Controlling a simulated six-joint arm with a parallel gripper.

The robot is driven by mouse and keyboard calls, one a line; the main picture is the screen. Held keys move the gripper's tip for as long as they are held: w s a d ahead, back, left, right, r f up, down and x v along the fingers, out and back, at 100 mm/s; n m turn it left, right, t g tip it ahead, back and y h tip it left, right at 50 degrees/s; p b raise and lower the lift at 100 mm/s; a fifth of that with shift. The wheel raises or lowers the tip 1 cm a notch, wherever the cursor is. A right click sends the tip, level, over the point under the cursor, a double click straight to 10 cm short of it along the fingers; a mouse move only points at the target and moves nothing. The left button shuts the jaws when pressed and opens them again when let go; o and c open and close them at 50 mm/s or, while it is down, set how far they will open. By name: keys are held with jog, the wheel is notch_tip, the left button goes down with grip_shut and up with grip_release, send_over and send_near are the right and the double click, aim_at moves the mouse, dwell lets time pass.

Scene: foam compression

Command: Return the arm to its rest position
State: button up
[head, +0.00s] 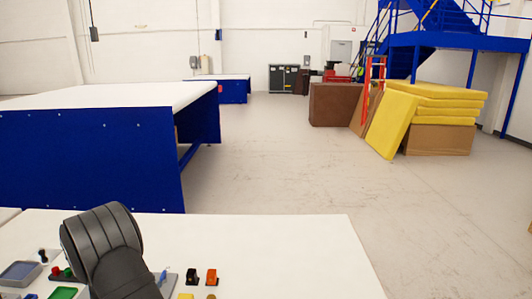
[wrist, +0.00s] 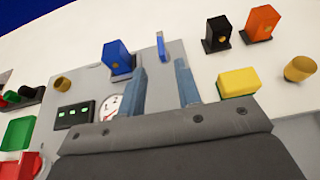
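My gripper (wrist: 161,70) shows in the wrist view with its two blue-grey fingers apart and nothing between them. It is over a grey plate (wrist: 190,48) on the white table. A yellow block (wrist: 238,82) lies to the right of the fingers, apart from them. A blue block (wrist: 118,57) stands just beyond the left finger. A round white gauge (wrist: 109,106) is partly hidden by the gripper. In the head view my dark arm covers part of the white table (head: 270,255), and the gripper is not visible.
In the wrist view, a black block (wrist: 217,35), an orange block (wrist: 262,23) and a brass cylinder (wrist: 300,68) stand at the right. Green (wrist: 17,133) and red (wrist: 28,165) trays lie at the left. The table's right part is clear in the head view.

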aim_at(162, 275)
jog(key=v, duration=0.8)
jog(key=shift+s+r, duration=0.2)
jog(key=shift+s, duration=0.15)
jog(key=shift+w+d+f, duration=0.1)
jog(key=shift+w+f, duration=0.05)
jog(key=shift+w, duration=0.15)
jog(key=x, duration=1.7)
jog(key=shift+s+n+y, duration=0.25)
jog(key=shift+n+y, duration=0.25)
jog(key=shift+y, duration=0.1)
jog(key=shift+s+r, duration=0.25)
jog(key=shift+s, duration=0.15)
jog(key=v, duration=1.7)
jog(key=w+d+f+m+g+h, duration=0.1)
jog(key=w+d+m+g+h, duration=0.1)
jog(key=w+m, duration=0.3)
jog(key=w+d+f+m+g+h, duration=0.1)
jog(key=w+d+m+g+h, duration=0.2)
jog(key=m, duration=0.6)
jog(key=shift+w+d+m+h, duration=0.2)
jog(key=shift+w+m+h, duration=0.1)
jog(key=shift+w+h, duration=1)
jog(key=shift+w, duration=0.15)
